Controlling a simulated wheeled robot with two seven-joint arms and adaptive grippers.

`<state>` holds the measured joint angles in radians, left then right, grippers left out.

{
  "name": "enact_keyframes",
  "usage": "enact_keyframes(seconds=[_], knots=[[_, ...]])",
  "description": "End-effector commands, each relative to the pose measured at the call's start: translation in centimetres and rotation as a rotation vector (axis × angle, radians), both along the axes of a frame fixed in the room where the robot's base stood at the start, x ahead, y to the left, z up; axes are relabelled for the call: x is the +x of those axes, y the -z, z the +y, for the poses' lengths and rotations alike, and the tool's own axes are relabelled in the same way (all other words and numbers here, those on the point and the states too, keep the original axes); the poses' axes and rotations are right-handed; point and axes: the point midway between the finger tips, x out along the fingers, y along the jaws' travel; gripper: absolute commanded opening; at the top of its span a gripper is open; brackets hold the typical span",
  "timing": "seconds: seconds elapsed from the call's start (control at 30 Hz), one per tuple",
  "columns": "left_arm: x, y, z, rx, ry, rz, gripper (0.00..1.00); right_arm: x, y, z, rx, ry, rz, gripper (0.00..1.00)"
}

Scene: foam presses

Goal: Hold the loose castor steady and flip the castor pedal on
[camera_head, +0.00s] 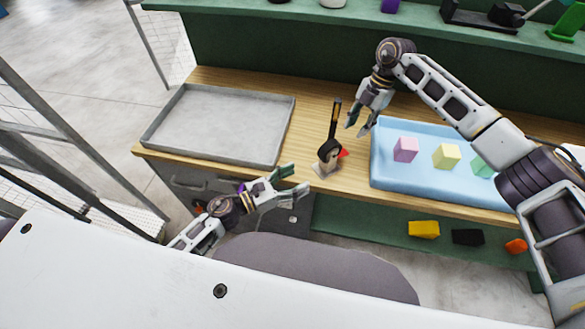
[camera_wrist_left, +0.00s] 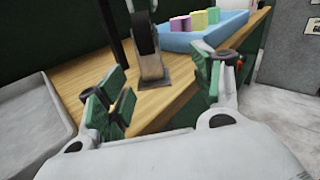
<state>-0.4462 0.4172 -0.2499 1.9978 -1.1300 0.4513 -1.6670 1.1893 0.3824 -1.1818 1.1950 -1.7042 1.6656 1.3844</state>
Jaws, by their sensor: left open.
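The loose castor (camera_head: 328,156) stands on the wooden bench between two trays, with a dark wheel and a pale metal base. A red pedal (camera_head: 344,153) sticks out at its right side. A dark upright rod with a yellowish band (camera_head: 335,118) rises at the castor. In the left wrist view the castor (camera_wrist_left: 147,45) is ahead, beyond the fingers; its pedal cannot be made out there. My left gripper (camera_head: 294,180) is open and empty, in front and left of the castor, apart from it. My right gripper (camera_head: 360,122) looks open and empty, above and right of the castor.
A grey empty tray (camera_head: 217,158) lies on the left of the bench. A blue tray (camera_head: 400,182) with pink, yellow and green blocks lies on the right. A green shelf with several items runs behind. Coloured pieces (camera_head: 424,229) lie on a lower green ledge.

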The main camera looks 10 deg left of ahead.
Motion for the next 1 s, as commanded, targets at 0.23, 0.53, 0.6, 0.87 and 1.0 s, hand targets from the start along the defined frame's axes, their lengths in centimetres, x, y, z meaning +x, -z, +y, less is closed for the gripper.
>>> enact_keyframes(seconds=[0.23, 0.53, 0.6, 0.87, 1.0], knots=[[1.5, -2.9, 0.9, 0.066, -0.039, -0.107, 0.66, 0.0, 0.0, 0.0, 0.0, 0.0, 0.0, 0.36], [1.6, -3.1, 0.9, 0.069, -0.043, -0.112, 0.66, 0.0, 0.0, 0.0, 0.0, 0.0, 0.0, 0.36], [1.6, -3.1, 0.9, 0.068, -0.043, -0.112, 0.66, 0.0, 0.0, 0.0, 0.0, 0.0, 0.0, 0.36], [2.0, -3.1, 0.6, 0.067, -0.043, -0.111, 0.66, 0.0, 0.0, 0.0, 0.0, 0.0, 0.0, 0.36], [2.5, -3.1, 0.1, 0.067, -0.043, -0.112, 0.66, 0.0, 0.0, 0.0, 0.0, 0.0, 0.0, 0.36]])
